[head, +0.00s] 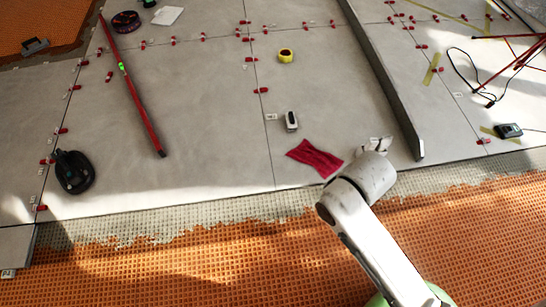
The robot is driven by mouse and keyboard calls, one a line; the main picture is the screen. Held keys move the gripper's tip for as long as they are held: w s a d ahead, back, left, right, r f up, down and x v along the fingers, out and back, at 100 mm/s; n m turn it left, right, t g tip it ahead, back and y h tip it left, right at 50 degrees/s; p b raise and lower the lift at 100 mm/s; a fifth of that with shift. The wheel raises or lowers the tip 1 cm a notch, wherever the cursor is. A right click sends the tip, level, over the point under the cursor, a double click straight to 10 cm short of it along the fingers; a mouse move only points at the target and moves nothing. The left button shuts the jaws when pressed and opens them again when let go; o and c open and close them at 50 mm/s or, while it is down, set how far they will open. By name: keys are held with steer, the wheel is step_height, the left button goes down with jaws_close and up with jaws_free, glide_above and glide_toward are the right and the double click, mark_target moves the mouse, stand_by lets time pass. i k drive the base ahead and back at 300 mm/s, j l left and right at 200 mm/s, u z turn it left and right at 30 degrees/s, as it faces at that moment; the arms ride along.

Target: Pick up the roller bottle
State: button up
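A small white bottle with a dark patch (291,121), which looks like the roller bottle, is on the grey tiles near the middle of the head view. It is small, and I cannot tell if it stands or lies. My gripper (377,144) is at the end of my arm, to the right of the bottle and a little nearer to me, apart from it. My wrist partly hides the gripper, so its fingers cannot be made out.
A crumpled red cloth (314,157) lies between the bottle and my wrist. A yellow tape roll (286,55) is farther back. A long grey bar (385,80) lies to the right. A red level (130,85) and a black suction tool (73,171) are left. Red clips line the joints.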

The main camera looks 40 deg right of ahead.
mark_target(372, 142)
steer(key=i, duration=0.15)
steer(key=i+l+z, duration=0.1)
steer(key=i+z, duration=0.15)
steer(key=z, duration=0.15)
steer(key=i+z, duration=0.25)
steer(key=z, duration=1)
